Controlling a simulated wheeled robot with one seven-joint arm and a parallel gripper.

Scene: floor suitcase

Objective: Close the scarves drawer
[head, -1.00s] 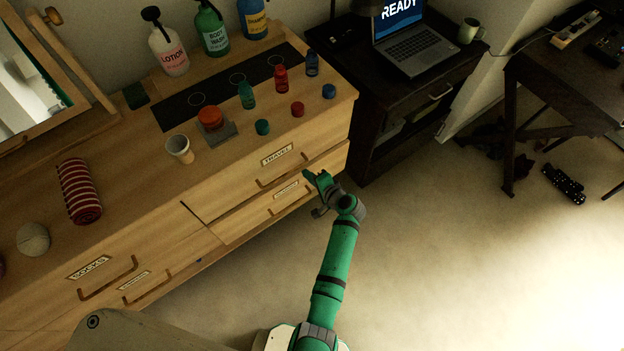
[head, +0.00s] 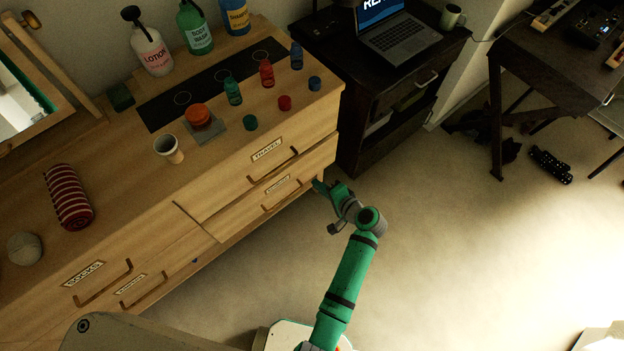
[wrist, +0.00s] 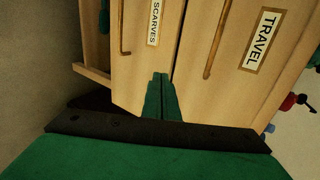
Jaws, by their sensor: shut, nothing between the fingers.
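The scarves drawer (head: 243,217) is the lower right drawer of the wooden dresser, under the travel drawer (head: 236,177). Its SCARVES label (wrist: 154,20) reads clearly in the wrist view, beside a bar handle (wrist: 124,28). Its face looks close to level with the travel drawer's face; I cannot tell whether a small gap remains. My green gripper (head: 318,185) is shut and empty, just off the right end of the scarves drawer. In the wrist view its fingertips (wrist: 160,77) overlap the drawer faces near their seam. I cannot tell whether they touch.
Bottles, caps and a cup (head: 168,149) stand on the dresser top, with a rolled striped cloth (head: 68,197). A dark nightstand (head: 385,100) with a laptop stands right of the dresser.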

